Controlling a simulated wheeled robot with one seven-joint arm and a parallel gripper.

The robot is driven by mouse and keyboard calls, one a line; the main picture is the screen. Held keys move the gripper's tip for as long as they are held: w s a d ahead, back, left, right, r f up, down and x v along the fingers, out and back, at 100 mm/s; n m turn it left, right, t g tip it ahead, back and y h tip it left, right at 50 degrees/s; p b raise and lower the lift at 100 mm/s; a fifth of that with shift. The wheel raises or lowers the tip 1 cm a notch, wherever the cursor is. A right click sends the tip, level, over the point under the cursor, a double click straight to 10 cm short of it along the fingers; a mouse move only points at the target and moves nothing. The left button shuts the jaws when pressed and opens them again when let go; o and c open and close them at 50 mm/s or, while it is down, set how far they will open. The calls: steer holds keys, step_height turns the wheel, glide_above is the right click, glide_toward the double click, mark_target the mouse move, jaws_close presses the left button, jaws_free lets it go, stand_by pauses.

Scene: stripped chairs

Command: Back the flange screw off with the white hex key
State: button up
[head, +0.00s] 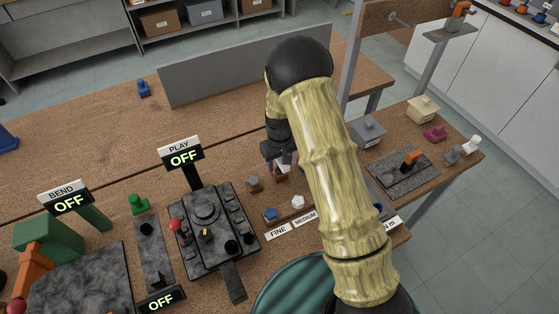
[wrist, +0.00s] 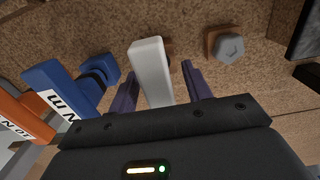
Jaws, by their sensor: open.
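In the wrist view my gripper (wrist: 158,76) is open, with one purple finger on each side of a white bar (wrist: 152,70) that looks like the white hex key. The bar's lower end is hidden by the gripper body, and I cannot tell whether a finger touches it. In the head view my gripper (head: 281,160) points down over the bench, partly hidden by my arm. A grey hexagonal head (wrist: 230,47) on a brown block lies to the right of the fingers in the wrist view. I cannot tell whether it is the flange screw.
A blue tool (wrist: 58,88) and an orange tool (wrist: 22,112) lie left of my gripper in the wrist view. The dark PLAY panel (head: 212,222) stands left of my arm. A grey upright board (head: 235,70) stands behind. The bench's back left is mostly clear.

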steer(key=shift+c, duration=0.4)
jaws_close()
step_height(320, 180, up, 10)
steer(key=shift+r+b, duration=0.1)
steer(key=shift+b, duration=1.1)
steer(key=c, duration=0.5)
jaws_free()
steer(key=shift+c, duration=0.2)
jaws_close()
